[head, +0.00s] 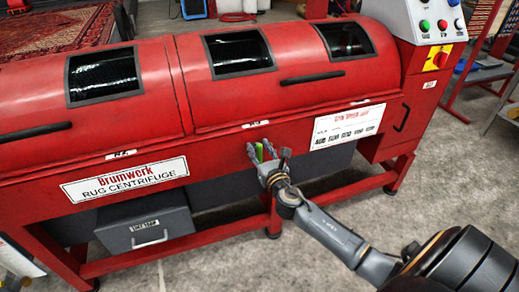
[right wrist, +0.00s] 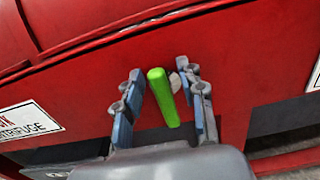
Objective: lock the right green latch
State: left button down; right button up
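The green latch (head: 267,149) is a short bright green handle on the front of the red rug centrifuge (head: 230,134), below its lid seam. My right gripper (head: 268,153) is at the latch, with its fingers on either side of it. In the right wrist view the green latch (right wrist: 164,97) stands between the two spread fingers of my right gripper (right wrist: 163,104), with a gap on both sides. A pale round piece (right wrist: 176,82) shows beside the latch. No other green latch is visible. My left gripper is not in view.
A control panel (head: 436,25) with several buttons and a red-yellow switch stands at the right end. A grey drip tray box (head: 146,229) sits under the machine. The red frame leg (head: 274,215) is close below my right gripper. Concrete floor is clear in front.

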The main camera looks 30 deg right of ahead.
grip_shut()
